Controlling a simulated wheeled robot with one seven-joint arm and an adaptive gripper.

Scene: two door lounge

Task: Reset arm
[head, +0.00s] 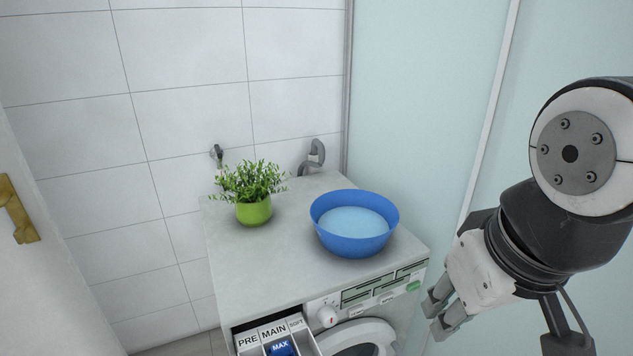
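My gripper (438,314) hangs at the lower right of the head view, at the end of my white and black arm. Its grey fingers point down and left, in front of the right front corner of the washing machine (312,277). It appears to hold nothing, but I cannot tell how far apart the fingertips are. The arm is bent, with a large round joint high at the right edge.
A blue bowl (352,243) and a green potted plant (253,205) stand on the washing machine. Its detergent drawer (275,335) is pulled out at the front left. A white door (50,270) is at the left, and a frosted glass panel (425,110) behind on the right.

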